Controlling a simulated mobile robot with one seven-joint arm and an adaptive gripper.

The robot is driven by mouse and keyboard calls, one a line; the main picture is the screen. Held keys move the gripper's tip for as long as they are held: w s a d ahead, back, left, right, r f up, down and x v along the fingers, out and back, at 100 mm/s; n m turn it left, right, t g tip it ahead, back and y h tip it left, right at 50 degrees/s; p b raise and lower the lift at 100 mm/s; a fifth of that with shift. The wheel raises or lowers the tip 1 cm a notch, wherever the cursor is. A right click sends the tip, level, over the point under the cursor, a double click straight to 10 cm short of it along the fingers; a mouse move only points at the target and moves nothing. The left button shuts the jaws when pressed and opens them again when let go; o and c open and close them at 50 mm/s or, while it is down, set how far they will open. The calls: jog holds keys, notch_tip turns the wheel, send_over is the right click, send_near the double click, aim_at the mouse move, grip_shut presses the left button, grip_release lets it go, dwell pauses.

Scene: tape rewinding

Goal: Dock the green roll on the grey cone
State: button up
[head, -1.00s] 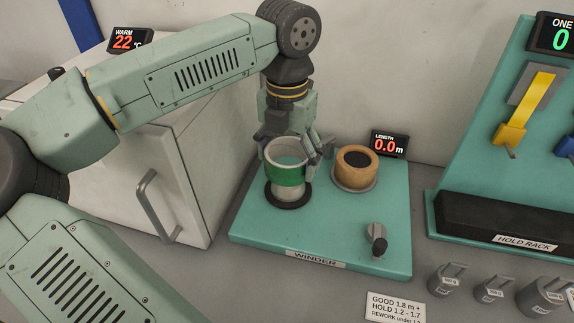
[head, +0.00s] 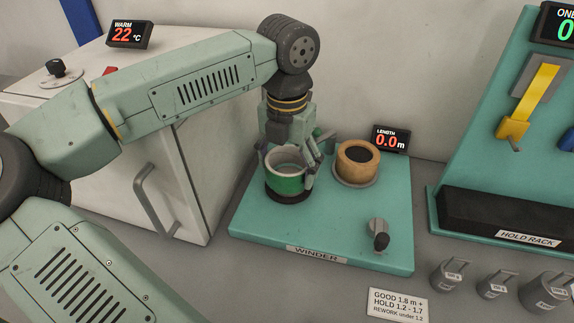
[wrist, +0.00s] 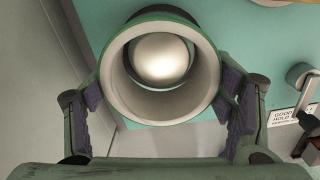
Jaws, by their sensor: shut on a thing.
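The green roll (head: 286,181), a green tape ring with a pale core, is upright over the left station of the teal winder (head: 345,249). My gripper (head: 286,165) is shut on it, one finger on each side. In the wrist view the roll (wrist: 118,88) sits between both fingers, and the rounded grey top of the cone (wrist: 162,58) shows inside its bore. The roll is around the cone, close above the dark base disc (head: 287,198); I cannot tell if it touches the disc. The cone is hidden in the head view.
A tan roll (head: 357,164) sits on the winder's right station, with a crank (head: 380,236) in front. The length display (head: 390,139) reads 0.0 m. A white cabinet (head: 170,150) stands left; the hold rack (head: 490,222) stands right. Several grey weights are at the front right.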

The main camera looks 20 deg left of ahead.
jog(key=o, duration=0.8)
jog(key=shift+s+f, duration=0.1)
jog(key=shift+f, duration=0.15)
jog(key=o, duration=0.4)
jog(key=shift+d+f, duration=0.1)
jog(key=shift+f, duration=0.05)
jog(key=shift+s, duration=0.1)
